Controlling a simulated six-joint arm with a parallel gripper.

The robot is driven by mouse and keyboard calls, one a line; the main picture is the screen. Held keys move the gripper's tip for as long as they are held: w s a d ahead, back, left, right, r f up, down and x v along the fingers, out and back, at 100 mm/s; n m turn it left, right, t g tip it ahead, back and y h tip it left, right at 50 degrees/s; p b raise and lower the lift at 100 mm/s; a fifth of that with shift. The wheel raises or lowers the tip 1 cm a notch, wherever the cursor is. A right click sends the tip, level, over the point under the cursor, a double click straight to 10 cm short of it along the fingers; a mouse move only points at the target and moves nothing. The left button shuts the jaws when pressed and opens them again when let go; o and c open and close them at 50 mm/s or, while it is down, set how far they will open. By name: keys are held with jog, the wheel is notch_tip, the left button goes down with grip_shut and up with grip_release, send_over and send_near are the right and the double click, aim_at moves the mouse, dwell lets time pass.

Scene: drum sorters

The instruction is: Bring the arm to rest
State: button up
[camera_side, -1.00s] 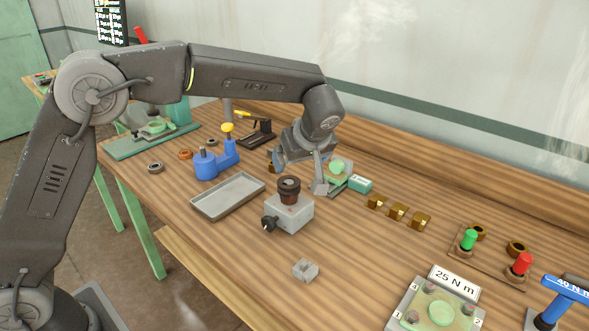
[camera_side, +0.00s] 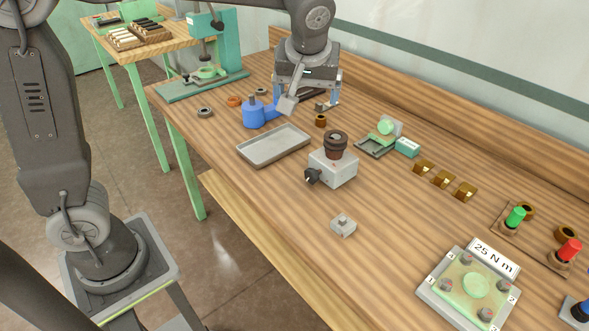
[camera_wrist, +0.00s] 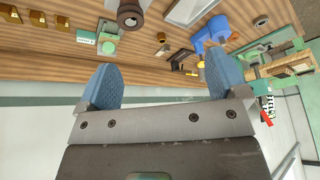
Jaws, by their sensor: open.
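A grey tray (camera_side: 240,152), a grey block with a dark cup (camera_side: 333,168) and a green-pad fixture (camera_side: 372,147) stand mid-bench. A teal press (camera_side: 230,45) is at the back left. Brass blocks (camera_side: 440,179) and a numbered plate (camera_side: 430,291) lie right. Bare wood shows at front.

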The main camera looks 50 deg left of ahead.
jog(key=s+a+f+m+t+h, duration=0.1)
jog(key=s+m, duration=0.3)
jog(key=s, duration=0.6)
jog(key=s+a+f+m+t+h, duration=0.1)
jog(key=s+m, duration=0.3)
jog(key=s, duration=0.6)
jog(key=shift+s+a+f+h, duration=0.15)
jog(key=shift+s+f+h, duration=0.2)
jog(key=shift+h, duration=0.45)
